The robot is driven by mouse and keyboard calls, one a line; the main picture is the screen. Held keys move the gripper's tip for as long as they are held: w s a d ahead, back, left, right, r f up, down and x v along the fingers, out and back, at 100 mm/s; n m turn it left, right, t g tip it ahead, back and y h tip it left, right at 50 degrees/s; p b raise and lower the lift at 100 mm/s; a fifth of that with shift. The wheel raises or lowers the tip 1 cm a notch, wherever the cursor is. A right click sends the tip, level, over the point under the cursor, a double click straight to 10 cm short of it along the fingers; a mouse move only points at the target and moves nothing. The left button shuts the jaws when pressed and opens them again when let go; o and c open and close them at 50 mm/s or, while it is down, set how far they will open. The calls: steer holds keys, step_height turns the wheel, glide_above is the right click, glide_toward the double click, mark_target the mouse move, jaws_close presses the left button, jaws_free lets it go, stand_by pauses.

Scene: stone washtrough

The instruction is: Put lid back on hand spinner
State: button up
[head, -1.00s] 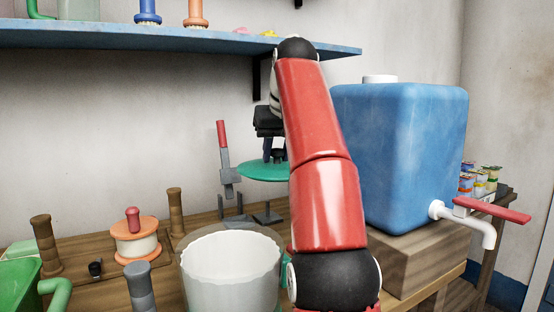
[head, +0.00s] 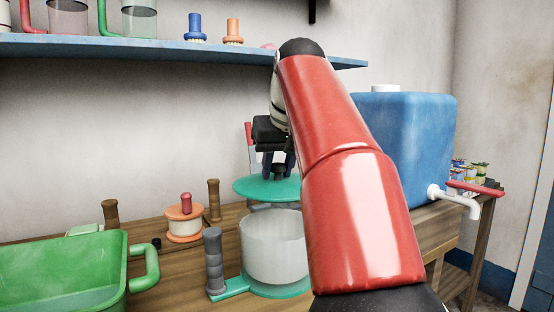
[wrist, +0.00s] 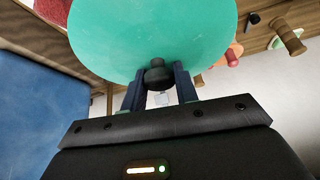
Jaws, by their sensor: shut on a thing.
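My gripper (head: 278,165) is shut on the black knob of the green round lid (head: 262,188). In the wrist view the lid (wrist: 150,35) spreads out beyond my gripper's fingers (wrist: 158,85), with the knob (wrist: 158,73) between them. The lid hangs roughly level above and behind the hand spinner's whitish tub (head: 270,250), overlapping the far side of its opening in the head view. The tub sits on a green base (head: 232,287) with a grey ribbed handle (head: 213,262) at its left. My red arm hides the tub's right side.
A green basin (head: 70,270) stands at the front left. An orange-and-cream spool-like thing (head: 185,225) and brown posts (head: 214,200) stand behind. A blue water tank (head: 410,140) with a white tap is at the right. A blue shelf (head: 160,45) runs above.

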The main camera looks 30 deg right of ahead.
mark_target(280, 184)
steer(key=shift+f+b, duration=1.85)
steer(key=shift+f, duration=0.75)
steer(key=shift+r+p, duration=0.1)
steer(key=shift+p, duration=0.3)
steer(key=shift+f, duration=0.25)
stand_by(0.7)
steer(key=o, duration=1.6)
steer(key=shift+c, duration=0.2)
steer(key=shift+r, duration=0.1)
